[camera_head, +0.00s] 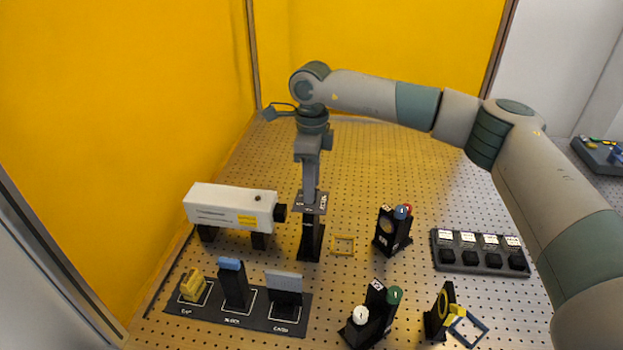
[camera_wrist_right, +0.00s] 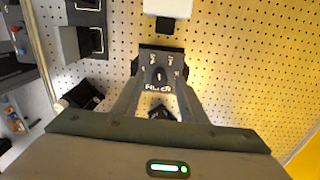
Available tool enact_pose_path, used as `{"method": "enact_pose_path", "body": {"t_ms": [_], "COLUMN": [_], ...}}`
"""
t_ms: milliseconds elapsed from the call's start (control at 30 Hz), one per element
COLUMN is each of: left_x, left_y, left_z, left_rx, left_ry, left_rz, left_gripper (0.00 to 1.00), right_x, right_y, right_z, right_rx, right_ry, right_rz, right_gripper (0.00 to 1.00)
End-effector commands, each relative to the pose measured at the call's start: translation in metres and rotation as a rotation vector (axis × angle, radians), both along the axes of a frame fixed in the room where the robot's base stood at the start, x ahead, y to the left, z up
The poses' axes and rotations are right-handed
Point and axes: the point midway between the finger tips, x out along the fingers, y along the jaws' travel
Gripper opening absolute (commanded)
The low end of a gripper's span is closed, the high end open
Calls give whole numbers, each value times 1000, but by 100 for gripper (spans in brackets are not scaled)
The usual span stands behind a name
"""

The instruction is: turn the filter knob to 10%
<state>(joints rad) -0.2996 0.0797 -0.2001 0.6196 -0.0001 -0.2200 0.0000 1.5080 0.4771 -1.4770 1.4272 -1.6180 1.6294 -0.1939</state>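The filter post (camera_head: 310,240) is a black stand with a small labelled panel on top, just right of the white laser-like box. In the right wrist view the panel (camera_wrist_right: 147,57) reads FILTER and carries small white marks. The dark filter knob (camera_wrist_right: 158,74) sits in its middle; its exact setting is too small to read. My right gripper (camera_head: 311,197) points straight down over the panel. In the wrist view its fingers (camera_wrist_right: 160,78) stand apart on either side of the knob, with a gap showing. My left gripper is not in view.
The white box (camera_head: 230,207) stands close left of the post. A black tray (camera_head: 215,312) with several labelled places lies in front. Mounts with coloured knobs (camera_head: 393,230) stand to the right, with a labelled black rack (camera_head: 480,268) beyond. A yellow frame (camera_head: 343,245) lies beside the post.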

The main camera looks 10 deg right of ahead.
Motion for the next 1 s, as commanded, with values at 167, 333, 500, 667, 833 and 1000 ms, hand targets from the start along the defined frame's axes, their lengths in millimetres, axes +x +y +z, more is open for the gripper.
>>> {"method": "enact_pose_path", "body": {"t_ms": [167, 333, 500, 667, 833, 1000], "left_x": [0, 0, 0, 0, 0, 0], "left_y": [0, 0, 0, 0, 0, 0], "left_z": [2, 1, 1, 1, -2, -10], "left_rx": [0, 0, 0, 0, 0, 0], "left_ry": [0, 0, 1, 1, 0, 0], "left_rz": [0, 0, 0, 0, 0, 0], "left_gripper": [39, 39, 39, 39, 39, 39], "right_x": [0, 0, 0, 0, 0, 0], "right_y": [0, 0, 0, 0, 0, 0], "right_z": [-5, -5, -4, -4, -5, -7], "right_rx": [-1, -1, -1, -1, 0, 0], "right_ry": [0, 0, 0, 0, 0, -1], "right_rz": [0, 0, 0, 0, -12, -53], "right_gripper": [39, 39, 8, 0, 0, 0]}}
